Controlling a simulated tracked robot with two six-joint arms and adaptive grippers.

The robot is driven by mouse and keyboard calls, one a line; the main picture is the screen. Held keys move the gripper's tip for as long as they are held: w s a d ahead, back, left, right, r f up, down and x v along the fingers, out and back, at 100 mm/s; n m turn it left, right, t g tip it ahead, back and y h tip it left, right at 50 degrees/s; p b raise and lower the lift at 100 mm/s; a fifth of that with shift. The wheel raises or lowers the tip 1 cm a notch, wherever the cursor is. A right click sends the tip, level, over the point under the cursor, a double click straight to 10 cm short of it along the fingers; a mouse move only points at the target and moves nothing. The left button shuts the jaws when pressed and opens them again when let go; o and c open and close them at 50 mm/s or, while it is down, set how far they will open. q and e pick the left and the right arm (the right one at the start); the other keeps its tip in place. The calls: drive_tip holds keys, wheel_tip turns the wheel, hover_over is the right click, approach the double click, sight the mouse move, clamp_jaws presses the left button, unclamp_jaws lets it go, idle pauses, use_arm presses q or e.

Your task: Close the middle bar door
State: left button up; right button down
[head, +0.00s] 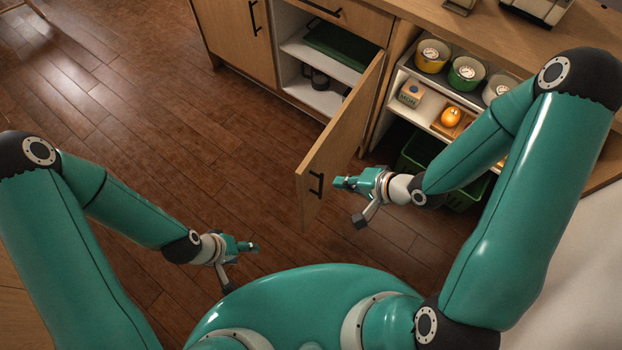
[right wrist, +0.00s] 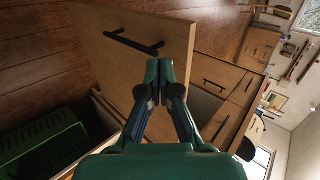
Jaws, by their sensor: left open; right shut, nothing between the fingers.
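The middle bar door (head: 341,145) is a light wooden door with a black bar handle (head: 316,185), standing wide open out from the cabinet in the head view. Its cabinet (head: 322,102) is open, with a shelf inside. My right gripper (head: 340,183) is shut and empty, close to the door's free edge on its right side. In the right wrist view the shut fingertips (right wrist: 159,64) overlap the door panel (right wrist: 130,55), below the handle (right wrist: 133,43); I cannot tell whether they touch it. My left gripper (head: 252,248) is open and empty over the floor, away from the door.
Right of the door, an open shelf unit holds several pots (head: 467,73), a small box (head: 411,93) and an orange lamp-like item (head: 451,116). A green crate (head: 421,152) is below. The wooden floor (head: 200,130) is clear.

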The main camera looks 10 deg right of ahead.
sight(304, 174)
drive_tip(key=w+a+f+b, duration=0.1)
drive_tip(key=w+a+f, duration=0.1)
drive_tip(key=w+a+f+b, duration=0.1)
drive_tip(key=w+a, duration=0.1)
drive_tip(key=a, duration=0.1)
drive_tip(key=shift+w+f, duration=0.3)
drive_tip(key=shift+f, duration=0.1)
use_arm(q)
drive_tip(key=shift+f, duration=1.5)
use_arm(e)
drive_tip(key=shift+w+a, duration=0.55)
